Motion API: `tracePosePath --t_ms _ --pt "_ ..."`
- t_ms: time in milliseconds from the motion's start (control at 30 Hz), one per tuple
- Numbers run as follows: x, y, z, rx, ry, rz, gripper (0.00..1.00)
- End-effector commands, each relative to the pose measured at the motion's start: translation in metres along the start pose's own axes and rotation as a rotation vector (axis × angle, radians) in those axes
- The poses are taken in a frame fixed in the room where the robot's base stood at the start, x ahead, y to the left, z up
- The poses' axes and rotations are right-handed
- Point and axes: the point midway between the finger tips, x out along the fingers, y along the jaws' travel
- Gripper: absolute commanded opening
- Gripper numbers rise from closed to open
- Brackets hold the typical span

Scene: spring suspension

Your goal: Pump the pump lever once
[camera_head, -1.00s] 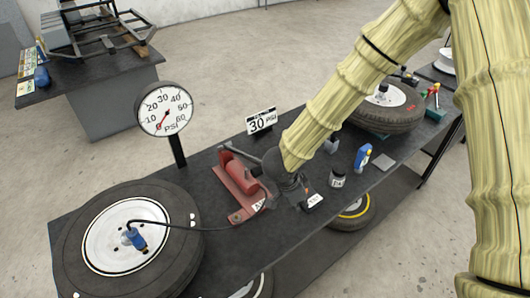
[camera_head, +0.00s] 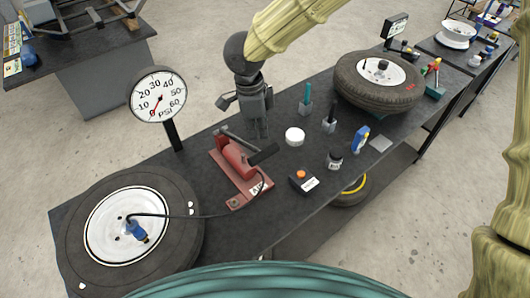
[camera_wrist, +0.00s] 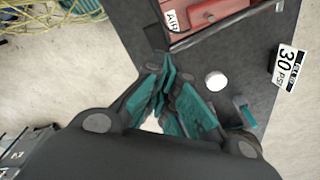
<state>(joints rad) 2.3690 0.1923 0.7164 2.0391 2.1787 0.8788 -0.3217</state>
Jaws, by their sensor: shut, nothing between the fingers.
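The red pump (camera_head: 232,155) stands on the dark table with its dark lever (camera_head: 240,142) slanting across the top, its handle end (camera_head: 264,154) low at the right. In the wrist view the red pump (camera_wrist: 215,15) is at the top edge, with a grey bar along its near side. My gripper (camera_head: 262,134) points down just behind and right of the pump; it looks apart from the lever. Its teal-padded fingers (camera_wrist: 165,95) are shut and empty. The PSI gauge (camera_head: 158,97) has its red needle near 0. A hose runs from the pump to the tire (camera_head: 95,250).
A second tire (camera_head: 377,95) lies farther right. A 30 PSI sign (camera_wrist: 287,65) shows in the wrist view.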

Motion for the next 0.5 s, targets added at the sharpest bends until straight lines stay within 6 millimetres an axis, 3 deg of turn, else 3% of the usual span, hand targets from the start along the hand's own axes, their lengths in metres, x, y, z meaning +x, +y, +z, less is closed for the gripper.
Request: tracePosePath --t_ms 267,500 --pt "0.014 -0.001 -0.001 0.001 0.004 0.003 0.00" --pt "0.040 -0.001 -0.002 0.003 0.003 0.003 0.00"
